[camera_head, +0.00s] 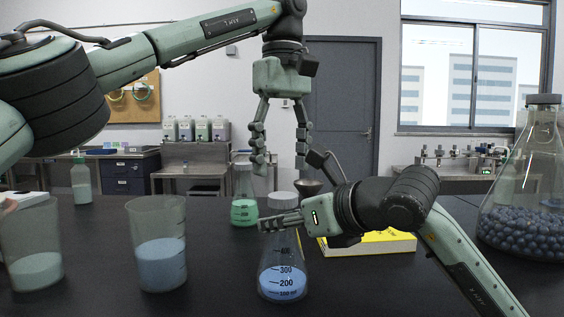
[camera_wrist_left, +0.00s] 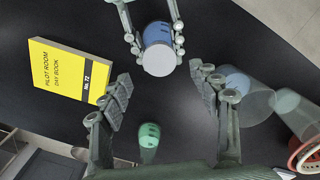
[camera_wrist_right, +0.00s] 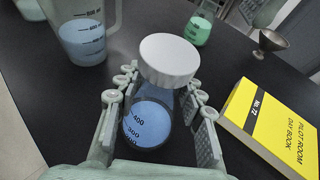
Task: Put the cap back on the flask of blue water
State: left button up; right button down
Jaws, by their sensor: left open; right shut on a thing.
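The flask of blue water (camera_head: 284,275) stands upright on the black bench, and it also shows in the right wrist view (camera_wrist_right: 147,125). My right gripper (camera_head: 270,222) is shut around its neck, fingers on both sides. The white cap (camera_head: 285,199) sits on top of the flask's mouth, just above the right fingers. The cap also shows in the right wrist view (camera_wrist_right: 168,58) and the left wrist view (camera_wrist_left: 158,62). How firmly it is seated cannot be told. My left gripper (camera_head: 280,158) is open and empty, pointing down above the cap, clear of it.
A flask of green liquid (camera_head: 244,212) and a small funnel (camera_head: 308,187) stand behind. A yellow book (camera_head: 372,244) lies to the right. Beakers of blue (camera_head: 162,262) and pale liquid (camera_head: 36,270) stand left. A large flask of dark balls (camera_head: 525,220) is far right.

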aim_at(283, 195)
pick_arm(q)
jog(key=shift+c, duration=0.2)
pick_arm(e)
jog(key=shift+f, duration=0.1)
pick_arm(q)
jog(key=n, duration=0.6)
jog(key=shift+r, duration=0.3)
jog(key=n, duration=0.5)
jog(key=shift+r+n, duration=0.3)
jog(key=n, duration=0.5)
jog(key=shift+r, duration=0.35)
jog(key=n, duration=0.4)
jog(key=shift+s+r, duration=0.1)
jog(key=shift+r, duration=0.25)
jog(key=n, duration=0.3)
jog(key=shift+r, duration=0.25)
jog(key=shift+f, duration=4.05)
